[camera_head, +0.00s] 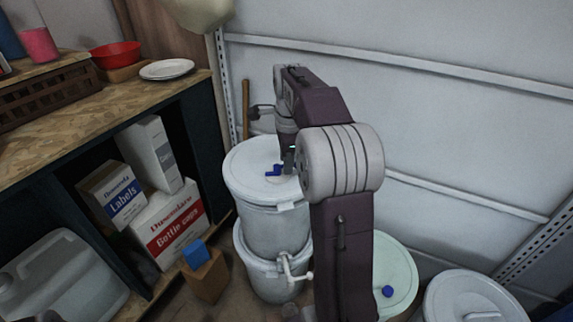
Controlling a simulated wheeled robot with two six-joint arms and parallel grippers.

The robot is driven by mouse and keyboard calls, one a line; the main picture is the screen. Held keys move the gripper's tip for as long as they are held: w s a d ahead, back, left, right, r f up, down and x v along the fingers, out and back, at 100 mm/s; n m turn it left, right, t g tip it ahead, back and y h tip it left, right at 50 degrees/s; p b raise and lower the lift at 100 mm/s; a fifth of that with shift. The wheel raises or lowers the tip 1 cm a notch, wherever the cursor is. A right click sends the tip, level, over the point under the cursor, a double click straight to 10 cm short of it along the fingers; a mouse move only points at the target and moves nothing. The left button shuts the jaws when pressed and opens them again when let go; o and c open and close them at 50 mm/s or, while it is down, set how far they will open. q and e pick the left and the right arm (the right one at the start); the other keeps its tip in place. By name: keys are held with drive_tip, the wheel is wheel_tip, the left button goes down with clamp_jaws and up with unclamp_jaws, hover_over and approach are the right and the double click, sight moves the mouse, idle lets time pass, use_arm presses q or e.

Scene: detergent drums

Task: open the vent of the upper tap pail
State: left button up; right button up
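The upper white pail (270,228) stands on a second white pail (262,273). Its lid (247,164) carries a small blue vent piece (273,171). A white tap (290,268) sticks out at the front near where the two pails meet; I cannot tell for certain which pail bears it. My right gripper (288,160) points down at the lid, just right of the blue vent and very close to it. Its fingers are small and partly hidden by my arm, so touch and opening are unclear. My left gripper is out of view.
A pale green drum lid with a blue cap (388,291) and a white lidded drum (470,298) stand at the lower right. A shelf unit with cartons (170,222) is on the left. A wooden block with a blue top (205,275) stands near the pails. A white wall is behind.

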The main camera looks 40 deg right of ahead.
clamp_jaws()
idle(1.4)
